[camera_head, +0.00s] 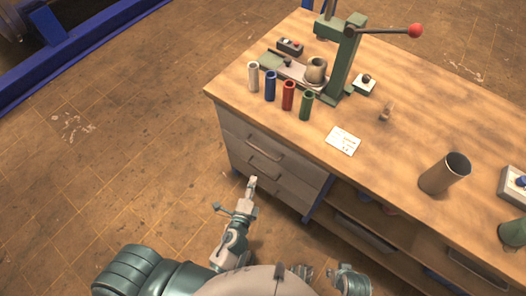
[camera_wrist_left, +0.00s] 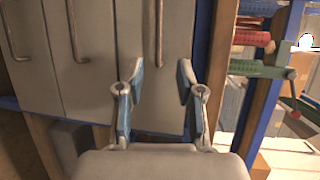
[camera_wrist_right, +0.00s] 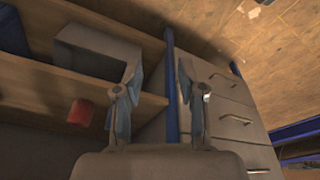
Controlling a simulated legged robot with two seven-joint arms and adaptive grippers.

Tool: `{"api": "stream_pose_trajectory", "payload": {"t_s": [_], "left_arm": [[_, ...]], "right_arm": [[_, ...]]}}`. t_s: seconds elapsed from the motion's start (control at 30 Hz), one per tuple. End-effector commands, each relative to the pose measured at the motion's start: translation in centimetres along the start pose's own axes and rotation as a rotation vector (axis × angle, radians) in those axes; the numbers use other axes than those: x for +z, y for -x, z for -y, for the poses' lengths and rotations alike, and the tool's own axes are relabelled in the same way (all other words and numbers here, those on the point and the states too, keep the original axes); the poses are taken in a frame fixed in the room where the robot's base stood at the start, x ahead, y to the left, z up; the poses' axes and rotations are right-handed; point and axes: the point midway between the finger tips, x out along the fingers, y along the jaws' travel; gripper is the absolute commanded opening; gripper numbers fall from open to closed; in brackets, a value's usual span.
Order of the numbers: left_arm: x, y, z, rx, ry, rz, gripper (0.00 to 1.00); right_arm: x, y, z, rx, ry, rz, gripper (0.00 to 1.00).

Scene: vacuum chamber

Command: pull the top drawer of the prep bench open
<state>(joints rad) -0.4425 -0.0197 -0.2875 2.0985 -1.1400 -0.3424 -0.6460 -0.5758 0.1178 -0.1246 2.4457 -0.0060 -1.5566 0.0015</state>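The prep bench (camera_head: 340,130) has several grey drawers at its left end, all looking shut. The top drawer (camera_head: 268,138), just under the wooden top, has a bar handle (camera_head: 265,153). In the left wrist view, turned on its side, the top drawer (camera_wrist_left: 180,85) is the rightmost panel, with its handle (camera_wrist_left: 159,35) ahead of the gap between the fingers. My left gripper (camera_head: 252,181) is open and empty in front of the drawers; its fingers show close up (camera_wrist_left: 158,80). My right gripper (camera_wrist_right: 160,70) is open and empty, facing the bench front.
Open shelves (camera_head: 375,225) lie right of the drawers, with a blue post between. On top stand several coloured tubes (camera_head: 288,95), a green press (camera_head: 345,55) and a metal cylinder (camera_head: 445,174). Left of the bench the floor (camera_head: 130,130) is clear.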

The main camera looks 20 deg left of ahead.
Motion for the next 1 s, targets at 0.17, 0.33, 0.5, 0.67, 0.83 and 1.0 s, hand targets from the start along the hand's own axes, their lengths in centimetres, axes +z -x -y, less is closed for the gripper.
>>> {"api": "stream_pose_trajectory", "payload": {"t_s": [0.17,0.33,0.5,0.67,0.83,1.0], "left_arm": [[0.2,-3.9,0.2,-0.003,-0.001,0.001,0.37],[0.0,-8.0,0.1,-0.002,-0.002,0.002,0.37],[-0.2,-11.8,0.0,0.001,-0.002,0.002,0.37],[0.0,-14.5,-0.1,0.002,0.001,0.002,0.37],[0.1,-15.8,-0.2,0.003,0.002,0.002,0.37],[0.1,-16.1,-0.1,0.002,0.002,0.002,0.37]], "right_arm": [[-0.2,-0.6,0.2,-0.001,0.000,0.000,0.40],[-0.1,-0.6,0.0,-0.002,0.001,-0.002,0.40],[0.1,0.0,0.0,-0.004,0.000,-0.001,0.40],[-0.7,0.7,-0.1,-0.003,0.002,-0.037,0.40],[-1.6,0.5,0.2,-0.004,0.003,-0.079,0.40],[-1.8,0.4,0.3,-0.007,0.003,-0.089,0.40]]}}
